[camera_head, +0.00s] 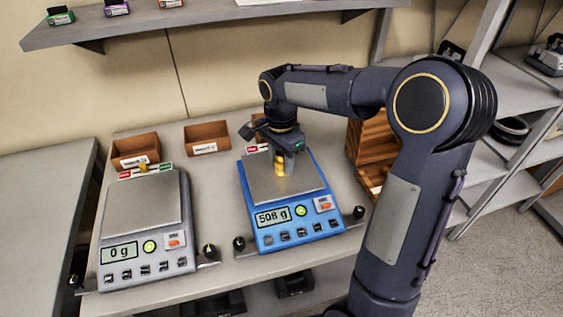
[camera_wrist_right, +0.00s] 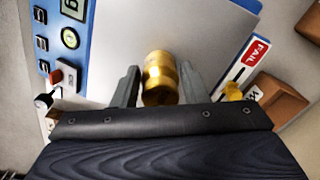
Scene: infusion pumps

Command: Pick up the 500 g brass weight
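The brass weight (camera_head: 279,167) stands on the grey pan of the blue scale (camera_head: 290,237), partly hidden by my gripper in the head view. The scale display reads 508 g. My right gripper (camera_head: 287,160) reaches down over the pan from the right. In the right wrist view the weight (camera_wrist_right: 160,78) sits between the two fingers of my right gripper (camera_wrist_right: 160,88), one finger close along each side. Whether the fingers press on it, I cannot tell. My left gripper is not in view.
A grey scale (camera_head: 141,237) reading 0 g stands at left. A wooden rack (camera_head: 366,150) stands right of the blue scale. A shelf (camera_head: 200,27) hangs above.

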